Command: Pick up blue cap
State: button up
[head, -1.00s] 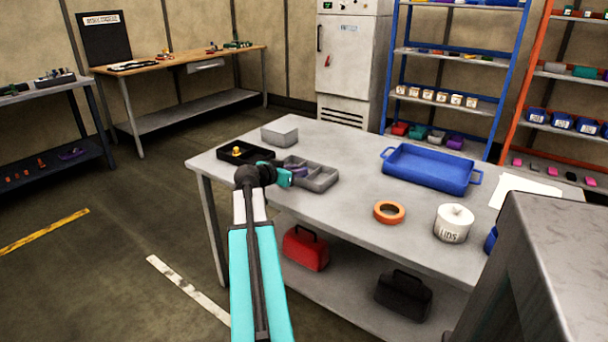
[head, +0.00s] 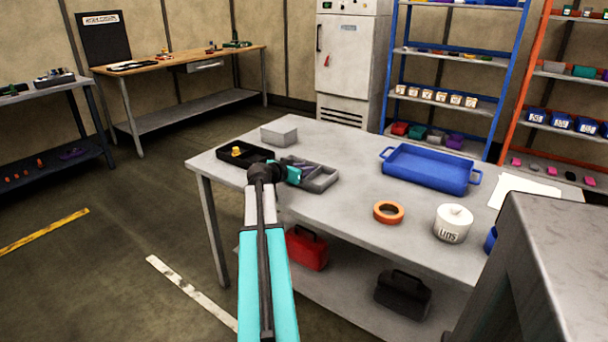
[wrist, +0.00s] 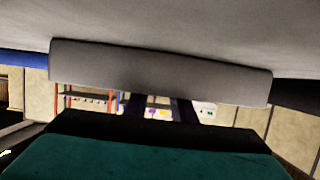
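I cannot make out a blue cap in either view. My gripper (head: 300,171), with a teal body, is at the grey divided tray (head: 322,182) on the grey table and hides part of its inside. In the wrist view a wide grey bar, perhaps a tray wall, crosses in front of the teal gripper body (wrist: 155,152). Two dark finger shapes stand apart there, with background showing between them. I see nothing held between them, but their tips are partly hidden.
A black tray (head: 262,157) with a yellow piece (head: 236,151) and a grey box (head: 279,134) stand near the divided tray. The table's middle is clear.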

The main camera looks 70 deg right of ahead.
jog(key=shift+c, duration=0.3)
grip_shut()
jog(key=shift+r, duration=0.1)
jog(key=shift+r, duration=1.6)
jog(key=shift+s+a+r, duration=0.1)
jog(key=shift+s+a, duration=0.05)
jog(key=shift+a, duration=0.05)
jog(key=s+a, duration=0.6)
jog(key=s+a+r, duration=0.1)
jog(key=s+a, duration=0.2)
jog(key=shift+s+a+r, duration=0.1)
jog(key=shift+s+a, duration=0.05)
jog(key=shift+a, duration=0.05)
jog(key=shift+s+a+b, duration=0.15)
jog(key=shift+s+b, duration=0.1)
jog(key=shift+b, duration=0.7)
jog(key=shift+s+a+b, duration=0.55)
jog(key=shift+b, duration=0.6)
